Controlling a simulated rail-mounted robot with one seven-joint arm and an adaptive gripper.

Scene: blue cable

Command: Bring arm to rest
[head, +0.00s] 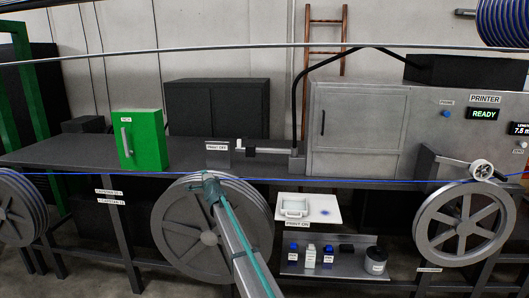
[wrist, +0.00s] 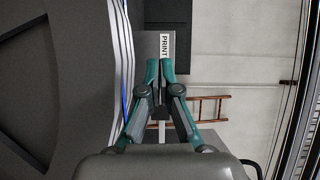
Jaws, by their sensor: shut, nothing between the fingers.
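My gripper (head: 207,180) shows in the head view with teal parts, in front of the upper part of a large grey spoked reel. My arm runs from it down to the bottom edge of the picture. In the wrist view the gripper's teal fingers (wrist: 160,70) are together and hold nothing. The blue cable (head: 365,180) runs across the head view along the front of the bench, passing close to the gripper. I cannot tell whether they touch.
The dark bench (head: 75,151) carries a green box (head: 146,148). The grey printer cabinet (head: 357,130) stands at the right, its display reading READY. Large spoked reels stand at left, middle (head: 172,220) and right (head: 421,231). A lower shelf (head: 335,270) holds small bottles.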

